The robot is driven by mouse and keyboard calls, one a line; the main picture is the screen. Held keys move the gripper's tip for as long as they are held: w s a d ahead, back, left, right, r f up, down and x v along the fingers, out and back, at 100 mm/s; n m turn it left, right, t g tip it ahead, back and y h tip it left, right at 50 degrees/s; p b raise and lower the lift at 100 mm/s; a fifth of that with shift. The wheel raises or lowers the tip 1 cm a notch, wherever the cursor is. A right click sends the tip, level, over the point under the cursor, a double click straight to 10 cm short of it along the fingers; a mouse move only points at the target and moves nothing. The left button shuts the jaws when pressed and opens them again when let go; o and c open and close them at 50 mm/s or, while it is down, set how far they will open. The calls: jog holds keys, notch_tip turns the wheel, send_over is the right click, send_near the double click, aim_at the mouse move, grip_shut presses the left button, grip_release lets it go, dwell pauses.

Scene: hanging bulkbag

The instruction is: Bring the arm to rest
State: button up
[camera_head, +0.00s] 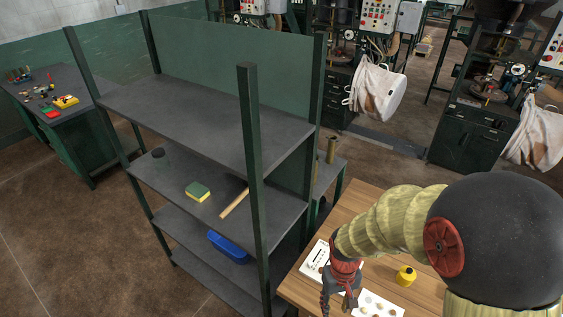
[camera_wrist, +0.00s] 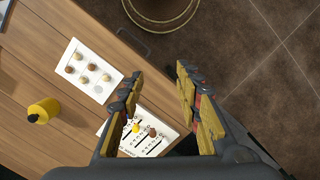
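My gripper (camera_wrist: 158,95) is in the wrist view with its two fingers spread apart and nothing between them. It is above the edge of a wooden table, with the floor also below it. In the head view my gripper (camera_head: 339,297) hangs at the end of my bent arm (camera_head: 395,222), over the table's left part near the shelf rack.
The wooden table (camera_head: 432,290) carries a yellow bottle (camera_head: 405,276), a white board (camera_head: 316,262) and a white card with round pieces (camera_head: 378,305). A dark metal rack (camera_head: 215,117) stands close left, holding a sponge (camera_head: 198,191) and blue bin (camera_head: 228,247). White bags (camera_head: 377,90) hang behind.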

jog(key=s+d+r+m+t+b, duration=0.1)
jog(key=s+r+t+b, duration=0.2)
jog(key=r, duration=0.7)
jog(key=s+d+r+t+b, duration=0.2)
jog(key=s+r+t+b, duration=0.2)
jog(key=r, duration=0.6)
jog(key=shift+d+r+m+b, duration=0.3)
jog(key=shift+m+b, duration=0.1)
jog(key=shift+b, duration=0.8)
